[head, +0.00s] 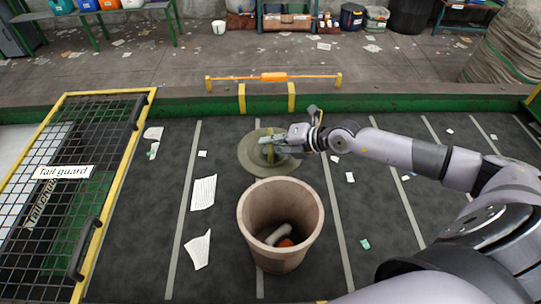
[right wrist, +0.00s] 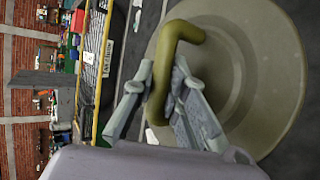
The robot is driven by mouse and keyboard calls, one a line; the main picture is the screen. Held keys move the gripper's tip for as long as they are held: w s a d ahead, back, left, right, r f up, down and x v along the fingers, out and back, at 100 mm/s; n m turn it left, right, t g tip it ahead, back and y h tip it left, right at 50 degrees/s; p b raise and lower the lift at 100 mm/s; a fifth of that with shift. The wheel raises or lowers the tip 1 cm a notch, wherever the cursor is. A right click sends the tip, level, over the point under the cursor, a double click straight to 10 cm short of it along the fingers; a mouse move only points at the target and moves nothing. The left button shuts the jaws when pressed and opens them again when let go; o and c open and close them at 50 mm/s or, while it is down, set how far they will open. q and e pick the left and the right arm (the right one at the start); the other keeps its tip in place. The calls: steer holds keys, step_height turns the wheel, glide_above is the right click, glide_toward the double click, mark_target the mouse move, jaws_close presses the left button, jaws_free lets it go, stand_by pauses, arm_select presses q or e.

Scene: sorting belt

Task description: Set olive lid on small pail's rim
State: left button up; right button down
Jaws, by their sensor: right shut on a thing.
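The olive lid (head: 250,160) is a round, wide disc with a raised bar handle, behind the small pail in the head view. I cannot tell whether it touches the belt. My right gripper (head: 270,150) is shut on the lid's handle. In the right wrist view the fingers (right wrist: 168,95) close around the olive handle (right wrist: 188,32), and the lid's disc (right wrist: 275,70) fills the right side. The small pail (head: 258,225) is tan, upright and open on the belt, with a grey piece and an orange piece inside. My left gripper is not in view.
The dark belt (head: 340,265) carries scattered paper scraps (head: 203,192). A yellow-framed mesh tail guard (head: 115,190) stands at left. A green rail (head: 400,104) with an orange bar (head: 272,77) runs along the back. Free belt lies right of the pail.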

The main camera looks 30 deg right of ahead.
step_height(320, 180, up, 6)
steer(key=shift+r+b, duration=0.25)
steer(key=shift+b, duration=0.3)
steer(key=shift+r, duration=0.45)
step_height(320, 180, up, 7)
steer(key=p, duration=0.2)
steer(key=s+a+f+m+b, duration=0.1)
steer(key=s+a+f+b, duration=0.1)
steer(key=a+f+b, duration=0.4)
arm_select(q)
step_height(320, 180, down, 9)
steer(key=b, duration=0.3)
steer(key=shift+b, duration=0.35)
arm_select(e)
step_height(320, 180, up, 6)
steer(key=s+a+m+t+h, duration=0.2)
steer(key=m+h, duration=0.4)
steer(key=shift+a+r+h, duration=0.2)
steer(key=shift+r+h, duration=0.05)
steer(key=shift+h, duration=0.15)
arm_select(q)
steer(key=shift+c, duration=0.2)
